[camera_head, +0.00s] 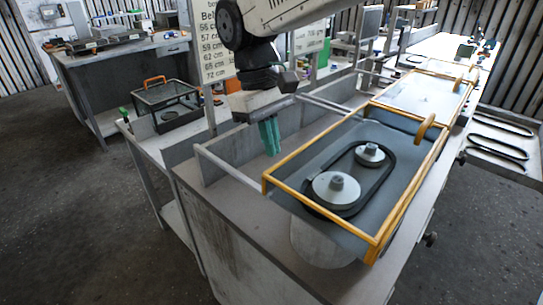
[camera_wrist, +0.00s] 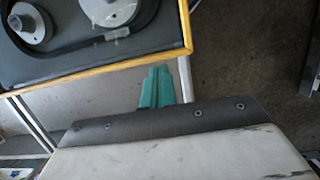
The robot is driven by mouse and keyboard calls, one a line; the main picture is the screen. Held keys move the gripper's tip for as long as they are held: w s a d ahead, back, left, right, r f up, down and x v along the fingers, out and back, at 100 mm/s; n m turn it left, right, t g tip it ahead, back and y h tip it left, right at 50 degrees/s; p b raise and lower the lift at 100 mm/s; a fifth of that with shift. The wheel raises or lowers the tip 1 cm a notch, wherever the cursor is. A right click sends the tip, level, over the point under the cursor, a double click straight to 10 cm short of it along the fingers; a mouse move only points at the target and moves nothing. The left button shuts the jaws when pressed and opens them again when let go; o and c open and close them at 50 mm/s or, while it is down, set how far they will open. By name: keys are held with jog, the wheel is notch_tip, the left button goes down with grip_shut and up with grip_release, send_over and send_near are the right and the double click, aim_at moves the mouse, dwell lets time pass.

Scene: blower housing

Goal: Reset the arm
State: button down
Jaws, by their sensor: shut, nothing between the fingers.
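My gripper (camera_head: 270,138) hangs from my arm above the left part of the workbench, with its teal fingers pointing down. The fingers are together with nothing between them. The wrist view also shows the teal fingers (camera_wrist: 157,88) side by side. The blower housing (camera_head: 290,170), a grey tray with a yellow frame, is to the right of my gripper and apart from it. Inside it a black belt (camera_head: 384,190) runs around a large pulley (camera_head: 336,188) and a smaller pulley (camera_head: 370,154). The housing also shows at the top left of the wrist view (camera_wrist: 60,72).
A second yellow-framed unit (camera_head: 420,96) stands farther back on the bench. Spare black belts (camera_head: 498,147) lie on a shelf at the right. A text board (camera_head: 215,50) stands behind my arm. Floor at left is clear.

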jog(key=v, duration=0.5)
jog(key=s+d+r+m+t+y, duration=0.1)
jog(key=s+d+m, duration=0.15)
jog(key=d, duration=0.65)
jog(key=s+d+r+m+y, duration=0.15)
jog(key=s+d, duration=0.25)
jog(key=d, duration=0.5)
jog(key=s+d+f+m+t, duration=0.2)
jog(key=s+d+f+m, duration=0.3)
jog(key=s+d+f, duration=0.3)
jog(key=s+d, duration=0.3)
jog(key=s, duration=0.1)
jog(key=shift+s+f+m, duration=0.25)
jog(key=shift+f+m, duration=0.15)
